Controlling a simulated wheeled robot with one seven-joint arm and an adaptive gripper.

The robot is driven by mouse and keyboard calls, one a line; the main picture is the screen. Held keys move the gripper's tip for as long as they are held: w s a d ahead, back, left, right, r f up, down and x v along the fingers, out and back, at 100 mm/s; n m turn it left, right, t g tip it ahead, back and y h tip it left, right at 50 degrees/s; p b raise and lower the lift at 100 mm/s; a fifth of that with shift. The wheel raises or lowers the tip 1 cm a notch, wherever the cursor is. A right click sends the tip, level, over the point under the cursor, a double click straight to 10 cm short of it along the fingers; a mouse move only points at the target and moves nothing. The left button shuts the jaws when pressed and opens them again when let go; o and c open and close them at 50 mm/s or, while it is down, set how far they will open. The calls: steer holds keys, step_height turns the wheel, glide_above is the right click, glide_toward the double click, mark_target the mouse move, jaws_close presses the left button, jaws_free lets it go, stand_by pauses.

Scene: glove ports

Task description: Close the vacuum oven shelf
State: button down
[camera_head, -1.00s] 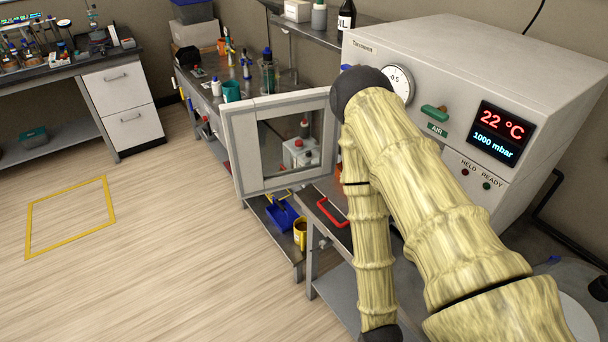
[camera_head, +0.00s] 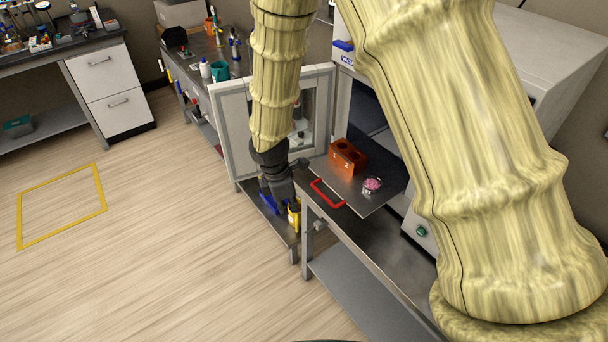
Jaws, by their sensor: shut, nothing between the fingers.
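The vacuum oven (camera_head: 535,50) stands at the right, largely hidden behind my arm. Its framed glass door (camera_head: 232,112) is swung open to the left. The oven's grey shelf (camera_head: 352,189) is slid out of the dark chamber, with a red handle (camera_head: 327,194) along its front edge. An orange block with holes (camera_head: 347,158) and a small dish with pink contents (camera_head: 372,185) sit on the shelf. My dark gripper (camera_head: 285,196) points down in front of the open door, left of the red handle and apart from it in the picture. It is shut and empty.
The bench top (camera_head: 385,238) runs below the oven shelf. Open floor (camera_head: 150,250) lies to the left, with a yellow taped square (camera_head: 60,205).

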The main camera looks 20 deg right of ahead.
steer(key=w+r+n+t+h, duration=0.15)
steer(key=w+r+n, duration=0.35)
steer(key=r, duration=0.6)
steer(key=w+d+f+m+p, duration=0.1)
steer(key=w+d+f+p, duration=0.2)
steer(key=d+f, duration=0.4)
steer(key=shift+w+f+h+p, duration=0.2)
steer(key=shift+f+h+p, duration=0.3)
steer(key=shift+f, duration=0.55)
steer(key=shift+d, duration=0.15)
